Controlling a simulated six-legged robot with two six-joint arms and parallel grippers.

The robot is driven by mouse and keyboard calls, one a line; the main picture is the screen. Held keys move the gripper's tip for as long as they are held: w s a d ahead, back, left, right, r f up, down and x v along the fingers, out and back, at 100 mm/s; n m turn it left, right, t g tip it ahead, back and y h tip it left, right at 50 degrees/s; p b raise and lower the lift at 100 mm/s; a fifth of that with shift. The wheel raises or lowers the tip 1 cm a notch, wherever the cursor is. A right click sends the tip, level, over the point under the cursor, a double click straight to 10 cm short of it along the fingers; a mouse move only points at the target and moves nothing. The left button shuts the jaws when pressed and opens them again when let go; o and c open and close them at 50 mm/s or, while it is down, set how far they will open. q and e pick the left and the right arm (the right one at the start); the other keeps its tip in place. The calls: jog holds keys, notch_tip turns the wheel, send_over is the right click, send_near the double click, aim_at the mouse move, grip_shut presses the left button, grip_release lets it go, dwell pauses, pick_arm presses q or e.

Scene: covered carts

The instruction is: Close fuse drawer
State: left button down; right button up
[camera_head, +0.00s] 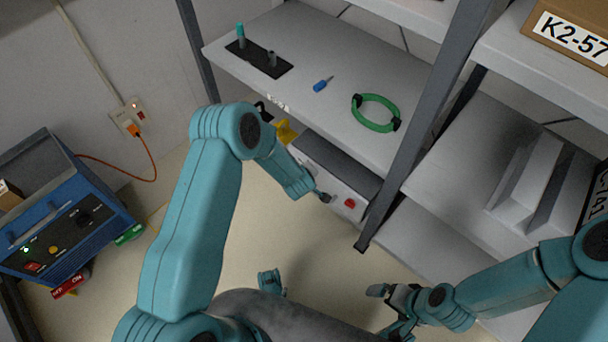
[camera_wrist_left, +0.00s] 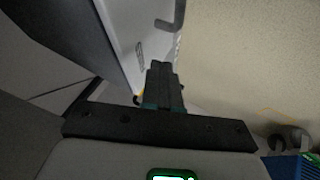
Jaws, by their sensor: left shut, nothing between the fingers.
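A white box-like unit (camera_head: 318,165) with a dark grey top sits under the shelf in the head view; it may be the fuse drawer, and I cannot tell how far it stands out. Its front has a red part (camera_head: 350,203). In the left wrist view, the shut fingers (camera_wrist_left: 163,82) point at a pale panel (camera_wrist_left: 135,38) with a grey handle-like bar (camera_wrist_left: 174,18). My right gripper (camera_head: 384,305) hangs low, apart from the unit, its jaws unclear.
The shelf (camera_head: 335,55) above holds a green cable ring (camera_head: 374,97), a blue screwdriver (camera_head: 320,86) and a dark plate with pegs (camera_head: 258,58). A dark post (camera_head: 405,150) stands right of the unit. A blue device (camera_head: 62,220) stands at left.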

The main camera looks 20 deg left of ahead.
pick_arm(q)
jog(key=p+v, duration=0.4)
jog(key=v, duration=0.6)
pick_arm(e)
jog(key=r, duration=0.1)
jog(key=s+r, duration=0.1)
jog(key=r, duration=0.1)
jog(key=shift+s+a+r, duration=0.15)
jog(key=shift+a+r, duration=0.2)
pick_arm(q)
jog(key=shift+a, duration=0.2)
jog(key=s+d+f+m+g+h, duration=0.1)
jog(key=s+d+m+g+h, duration=0.3)
jog(key=s, duration=0.8)
jog(key=s+d+m+g+h, duration=0.2)
jog(key=s+d+m, duration=0.3)
jog(key=s, duration=0.6)
notch_tip(320, 180, up, 27)
jog(key=a+m+p, duration=0.1)
jog(key=p, duration=2.6)
jog(key=shift+m+g, duration=0.3)
jog(key=shift+m, duration=0.1)
pick_arm(e)
notch_tip(320, 180, up, 27)
jog(key=shift+r, duration=0.15)
pick_arm(q)
jog(key=shift+a, duration=0.15)
